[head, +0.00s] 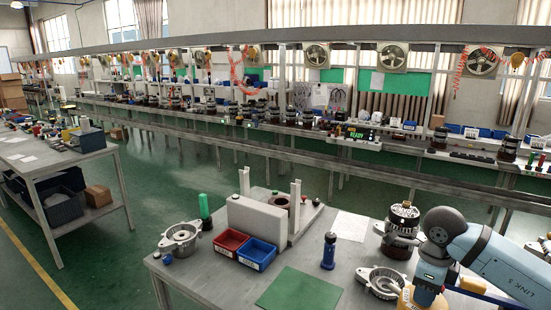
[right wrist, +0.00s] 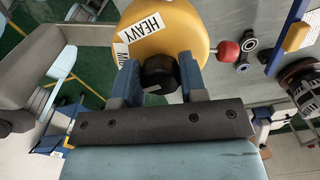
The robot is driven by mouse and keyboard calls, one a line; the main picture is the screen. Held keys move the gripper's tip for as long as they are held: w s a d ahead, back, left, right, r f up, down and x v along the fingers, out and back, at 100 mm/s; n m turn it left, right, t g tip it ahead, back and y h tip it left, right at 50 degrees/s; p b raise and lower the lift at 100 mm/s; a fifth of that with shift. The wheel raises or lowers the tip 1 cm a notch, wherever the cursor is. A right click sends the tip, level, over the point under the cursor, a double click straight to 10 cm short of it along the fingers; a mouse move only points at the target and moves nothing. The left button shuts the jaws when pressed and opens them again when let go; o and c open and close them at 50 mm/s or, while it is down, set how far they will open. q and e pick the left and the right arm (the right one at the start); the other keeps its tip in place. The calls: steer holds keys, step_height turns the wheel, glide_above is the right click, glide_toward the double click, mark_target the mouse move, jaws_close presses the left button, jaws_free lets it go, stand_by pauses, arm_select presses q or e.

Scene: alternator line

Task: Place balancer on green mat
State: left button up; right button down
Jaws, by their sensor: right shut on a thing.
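The balancer appears to be the yellow round body with a white "HEAVY" label in the right wrist view (right wrist: 165,28); its yellow edge also shows low in the head view (head: 407,299). My right gripper (right wrist: 158,74) is shut on the black knob of this yellow balancer, one blue finger on each side. In the head view my right gripper (head: 430,285) is at the bottom right, partly hidden by my arm. The green mat (head: 300,292) lies bare at the front of the table, left of the balancer. My left gripper is not in view.
A blue bin (head: 257,254) and a red bin (head: 230,241) stand behind the mat. A dark blue cylinder (head: 328,251) stands upright near the mat's right side. A metal housing (head: 382,282) lies between mat and gripper. An alternator assembly (head: 401,232) stands behind it.

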mark_target(414, 308)
steer(key=s+a+n, duration=0.1)
steer(key=n, duration=0.2)
steer(key=s+a+f+n, duration=0.1)
steer(key=n, duration=0.3)
steer(key=s+a+n+p, duration=0.1)
steer(key=a+n, duration=0.1)
steer(key=n, duration=0.2)
steer(key=shift+s+f, duration=0.2)
steer(key=shift+f, duration=0.05)
steer(key=s+a+n, duration=0.1)
steer(key=n, duration=0.2)
steer(key=s+a+f+n, duration=0.1)
steer(key=n, duration=0.3)
steer(key=s+a+n+p, duration=0.1)
steer(key=n, duration=0.3)
steer(key=shift+s+f, duration=0.15)
steer(key=shift+s, duration=0.2)
steer(key=n, duration=0.1)
steer(key=s+n, duration=0.1)
steer(key=a+n, duration=0.1)
steer(key=shift+s+f+n, duration=0.2)
steer(key=shift+f+n, duration=0.05)
steer(key=shift+n, duration=0.15)
steer(key=shift+w, duration=0.1)
